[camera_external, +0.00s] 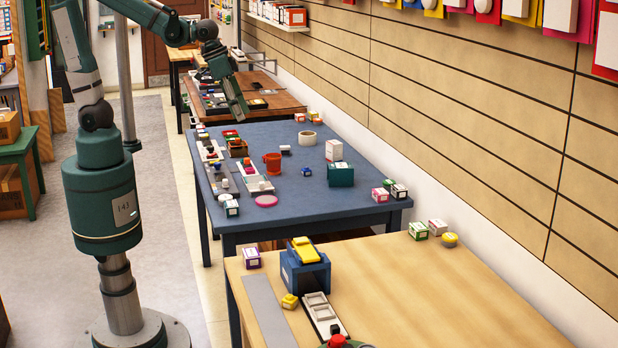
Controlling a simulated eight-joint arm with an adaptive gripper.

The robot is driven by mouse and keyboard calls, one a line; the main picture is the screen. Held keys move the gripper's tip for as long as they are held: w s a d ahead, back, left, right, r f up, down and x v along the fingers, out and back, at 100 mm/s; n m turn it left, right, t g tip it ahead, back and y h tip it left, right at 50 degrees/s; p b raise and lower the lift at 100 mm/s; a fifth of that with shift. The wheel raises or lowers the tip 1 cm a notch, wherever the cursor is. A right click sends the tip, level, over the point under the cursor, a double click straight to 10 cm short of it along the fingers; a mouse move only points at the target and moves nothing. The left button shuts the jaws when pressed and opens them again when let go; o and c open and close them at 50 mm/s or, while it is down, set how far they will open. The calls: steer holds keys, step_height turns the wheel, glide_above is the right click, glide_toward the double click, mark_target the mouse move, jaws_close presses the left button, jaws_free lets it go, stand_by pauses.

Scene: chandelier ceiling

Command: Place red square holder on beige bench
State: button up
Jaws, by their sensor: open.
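A small red squarish item (230,133) lies near the far left edge of the blue table (325,195); it is too small to tell surely whether it is the red square holder. A red-orange mug-like container (272,163) stands nearer the table's middle. The beige bench (430,285) is in the foreground, lower right. My gripper (238,108) points down above the far left end of the blue table, in front of the brown bench behind, with nothing visible in it. Its fingers are small, but it is open.
A dark blue holder with a yellow item (305,265), a white tray (322,315) and a grey strip (268,312) occupy the beige bench's left side. Its middle and right are mostly clear. A green box (340,175) and white roll (307,138) stand on the blue table.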

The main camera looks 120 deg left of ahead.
steer(key=s+a+f+n+g, duration=0.1)
steer(key=s+a+f+n, duration=0.2)
steer(key=a+f, duration=0.4)
steer(key=s+a+f+n+g+h, duration=0.1)
steer(key=s+a+f+n, duration=0.2)
steer(key=a, duration=1.4)
steer(key=s+a+f+n+g, duration=0.1)
steer(key=s+a+f+n, duration=0.2)
steer(key=s+a+f, duration=0.3)
steer(key=shift+s+a+f+g+h+b, duration=0.15)
steer(key=shift+a+f, duration=1.25)
steer(key=shift+a, duration=0.25)
steer(key=shift+s+a+f+g+h+b, duration=0.1)
steer(key=shift+a+f+g+h+b, duration=0.05)
steer(key=shift+a+f, duration=1.35)
steer(key=shift+s+a+f, duration=0.1)
steer(key=shift+s+a, duration=0.15)
steer(key=shift+a, duration=0.05)
steer(key=shift+f, duration=1.25)
steer(key=shift+w+f+b, duration=0.2)
steer(key=shift+f+b, duration=0.25)
steer(key=shift+f, duration=2.15)
